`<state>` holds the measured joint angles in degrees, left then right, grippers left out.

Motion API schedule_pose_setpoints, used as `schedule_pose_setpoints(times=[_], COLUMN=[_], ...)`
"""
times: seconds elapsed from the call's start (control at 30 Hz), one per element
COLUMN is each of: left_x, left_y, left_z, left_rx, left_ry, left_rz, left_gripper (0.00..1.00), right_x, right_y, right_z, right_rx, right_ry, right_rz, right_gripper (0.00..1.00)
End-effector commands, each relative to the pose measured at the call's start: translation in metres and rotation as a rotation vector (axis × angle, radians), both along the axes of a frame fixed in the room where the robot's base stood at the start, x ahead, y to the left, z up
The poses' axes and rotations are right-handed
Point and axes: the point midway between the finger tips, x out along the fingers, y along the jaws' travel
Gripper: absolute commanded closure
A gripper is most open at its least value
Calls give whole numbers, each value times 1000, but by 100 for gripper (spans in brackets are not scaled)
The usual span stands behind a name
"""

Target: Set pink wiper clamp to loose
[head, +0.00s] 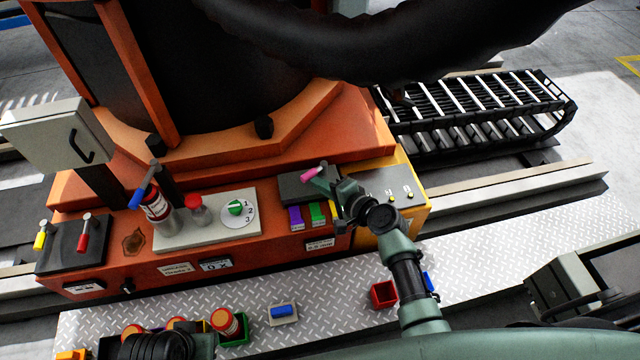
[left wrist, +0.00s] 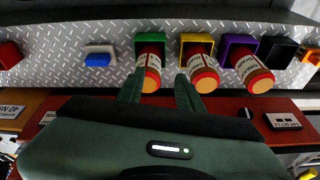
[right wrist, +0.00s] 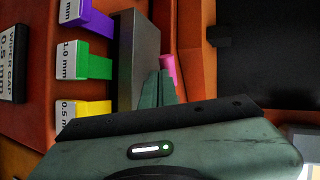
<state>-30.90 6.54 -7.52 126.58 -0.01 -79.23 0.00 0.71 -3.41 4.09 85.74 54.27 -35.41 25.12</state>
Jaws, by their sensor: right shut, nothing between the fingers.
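The pink wiper clamp lever (head: 312,173) sits on top of a dark grey box (head: 292,187) at the right of the orange machine base. In the right wrist view the pink lever (right wrist: 169,70) shows just beyond my fingertips, partly hidden by them. My right gripper (head: 325,186) is shut and empty, its fingertips close beside the lever; I cannot tell if they touch. In the right wrist view its fingers (right wrist: 159,88) are together beside the grey box (right wrist: 139,60).
Purple (head: 296,216) and green (head: 317,213) gap tabs sit below the grey box; a yellow one (right wrist: 92,108) shows in the right wrist view. A green dial (head: 235,208) and blue lever (head: 141,191) stand left.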

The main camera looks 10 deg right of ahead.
Motion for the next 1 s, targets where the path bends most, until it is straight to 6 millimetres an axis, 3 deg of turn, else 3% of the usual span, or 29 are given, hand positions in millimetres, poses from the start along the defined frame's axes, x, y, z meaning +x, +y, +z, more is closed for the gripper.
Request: schedule_pose_setpoints(times=[0.47, 0.7, 1.0], left_x=[0, 1, 1], left_y=[0, -1, -1], left_z=[2, -31, -36], left_rx=[0, 0, 0], left_ry=[-2, 18, 17], left_rz=[0, -3, -3], left_gripper=[64, 64, 64], right_x=[4, 14, 16], right_y=[4, 21, 23], right_z=[1, 2, 1], right_rx=[-1, 0, 1], right_ry=[2, 1, 1], right_rz=[1, 3, 2], right_gripper=[100, 100, 100])
